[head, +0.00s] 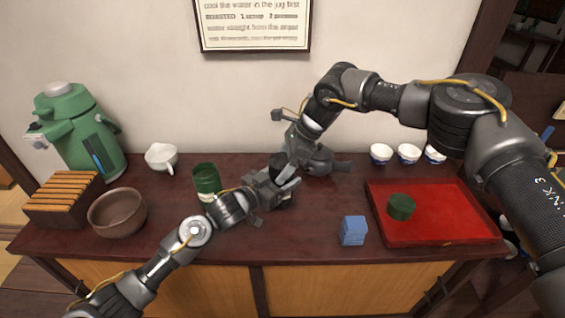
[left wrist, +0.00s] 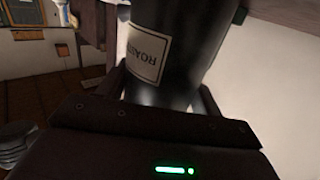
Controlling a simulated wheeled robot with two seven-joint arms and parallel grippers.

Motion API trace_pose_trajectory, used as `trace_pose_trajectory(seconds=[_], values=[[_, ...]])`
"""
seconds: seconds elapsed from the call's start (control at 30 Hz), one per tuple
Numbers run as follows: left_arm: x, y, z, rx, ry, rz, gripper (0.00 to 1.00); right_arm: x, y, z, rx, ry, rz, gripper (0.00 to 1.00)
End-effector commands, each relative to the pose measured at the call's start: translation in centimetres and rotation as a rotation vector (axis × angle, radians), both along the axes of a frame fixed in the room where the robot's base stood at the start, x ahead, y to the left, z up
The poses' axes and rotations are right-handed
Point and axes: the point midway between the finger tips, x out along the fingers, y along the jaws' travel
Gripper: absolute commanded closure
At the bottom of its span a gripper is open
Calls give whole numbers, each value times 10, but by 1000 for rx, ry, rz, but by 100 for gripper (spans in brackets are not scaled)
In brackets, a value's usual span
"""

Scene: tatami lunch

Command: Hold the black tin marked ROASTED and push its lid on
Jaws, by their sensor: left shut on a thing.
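The black tin marked ROASTED (left wrist: 170,45) stands between the fingers of my left gripper (left wrist: 165,88) in the left wrist view, its white label upside down in that picture. In the head view my left gripper (head: 277,188) is shut on the tin near the middle of the counter, and the arms hide most of the tin. My right gripper (head: 289,168) is right above or at the tin's top, pointing down. Its fingers overlap the tin, so I cannot tell whether they are open or shut. I cannot make out the tin's own lid.
An open green tin (head: 207,181) stands left of the grippers. A green lid (head: 401,207) lies on the red tray (head: 450,233). A blue block (head: 354,230), brown bowl (head: 117,212), white pourer (head: 161,157), slatted wooden box (head: 62,199), green air pot (head: 78,130) and white cups (head: 408,153) stand around.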

Motion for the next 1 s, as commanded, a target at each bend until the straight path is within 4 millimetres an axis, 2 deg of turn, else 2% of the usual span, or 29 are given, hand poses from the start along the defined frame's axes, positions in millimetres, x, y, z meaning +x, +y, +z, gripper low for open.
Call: trace_pose_trajectory(seconds=[0.03,0.13,0.47,0.57,1.0], values=[[0,0,0,0,0,-1,75,0,0,0,0,1,1,18],[0,0,0,0,0,0,75,0,0,0,0,1,1,5],[1,1,0,-1,1,3,75,-1,-2,4,1,2,2,4],[1,1,0,0,0,3,75,0,-8,15,1,0,1,4],[0,0,0,0,0,0,75,4,-51,87,-1,-4,-2,4]])
